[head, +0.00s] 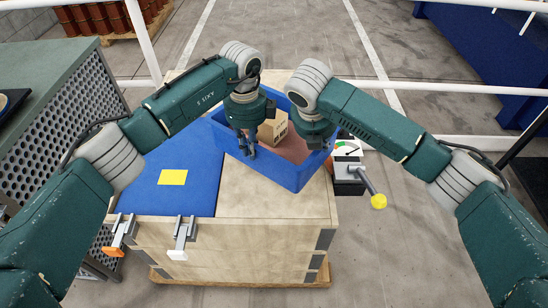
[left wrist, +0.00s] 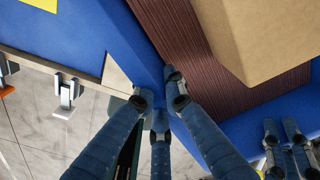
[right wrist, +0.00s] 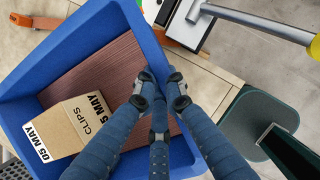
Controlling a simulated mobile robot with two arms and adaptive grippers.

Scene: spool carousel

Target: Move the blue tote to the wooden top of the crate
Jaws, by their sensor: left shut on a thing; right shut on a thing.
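The blue tote (head: 271,174) is over the wooden top of the crate (head: 240,202), turned at an angle. Its left part borders the blue mat (head: 150,190). A cardboard box (head: 272,129) lies inside on a brown ribbed floor; in the right wrist view the box (right wrist: 65,128) reads CLIPS and 05 MAY. My left gripper (head: 246,150) is shut on the tote wall at the left, as the left wrist view (left wrist: 160,88) shows. My right gripper (head: 318,140) is shut on the opposite wall, also seen in the right wrist view (right wrist: 160,85). I cannot tell whether the tote touches the wood.
A yellow square (head: 173,177) lies on the mat. Two clamps, one orange-tipped (head: 117,236) and one grey (head: 183,238), grip the crate's front edge. A device with a yellow-knobbed lever (head: 372,190) stands at the right. A perforated bench (head: 85,95) stands left.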

